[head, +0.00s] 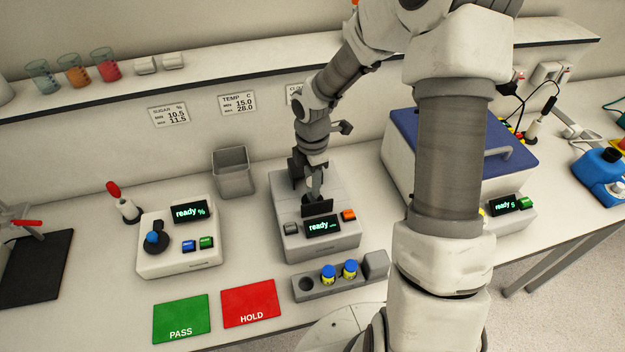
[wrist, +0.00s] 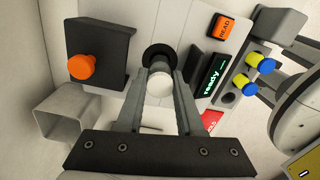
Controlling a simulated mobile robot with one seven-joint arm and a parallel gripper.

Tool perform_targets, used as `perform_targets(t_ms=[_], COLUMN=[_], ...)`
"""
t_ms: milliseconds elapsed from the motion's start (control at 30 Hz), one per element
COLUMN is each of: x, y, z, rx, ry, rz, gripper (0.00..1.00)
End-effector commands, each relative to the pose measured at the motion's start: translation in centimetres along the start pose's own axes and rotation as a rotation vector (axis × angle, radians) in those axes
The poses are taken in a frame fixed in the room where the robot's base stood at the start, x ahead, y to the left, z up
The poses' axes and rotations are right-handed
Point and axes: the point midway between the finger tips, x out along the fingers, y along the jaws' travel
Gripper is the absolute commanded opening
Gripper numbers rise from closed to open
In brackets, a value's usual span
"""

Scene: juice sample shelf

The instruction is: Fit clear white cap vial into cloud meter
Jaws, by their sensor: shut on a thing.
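My gripper (wrist: 160,88) is shut on the white cap vial (wrist: 159,90); only its round white cap shows between the fingers. The cloud meter (head: 344,245) is a grey box with a green "ready" display, which also shows in the wrist view (wrist: 211,76). Its black round well (wrist: 160,54) shows right by the cap. I cannot tell how far the vial is inside the well. A black plate with an orange knob (wrist: 82,67) stands beside the well. In the head view my gripper (head: 315,195) is over the meter and hides the vial.
A grey rack (head: 310,293) in front of the meter holds two blue-capped yellow vials and has an empty hole. An open grey bin (head: 233,172) stands behind left. A sugar meter (head: 180,250) stands left; green PASS (head: 181,318) and red HOLD (head: 250,303) mats lie in front.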

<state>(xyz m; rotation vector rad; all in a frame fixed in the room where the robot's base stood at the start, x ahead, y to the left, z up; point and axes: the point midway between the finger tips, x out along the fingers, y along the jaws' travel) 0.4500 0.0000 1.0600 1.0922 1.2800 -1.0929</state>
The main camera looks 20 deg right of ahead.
Motion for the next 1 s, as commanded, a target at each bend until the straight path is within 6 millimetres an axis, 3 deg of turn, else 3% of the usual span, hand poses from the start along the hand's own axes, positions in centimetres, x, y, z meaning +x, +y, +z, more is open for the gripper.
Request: perform_targets(t_ms=[567, 1000], x=[-0.32, 0.54], y=[0.01, 0.01], z=[-0.01, 0.00], rx=[0.000, 0.000], ry=[-0.001, -0.001], rz=[0.001, 0.000], gripper=[0.00, 0.00])
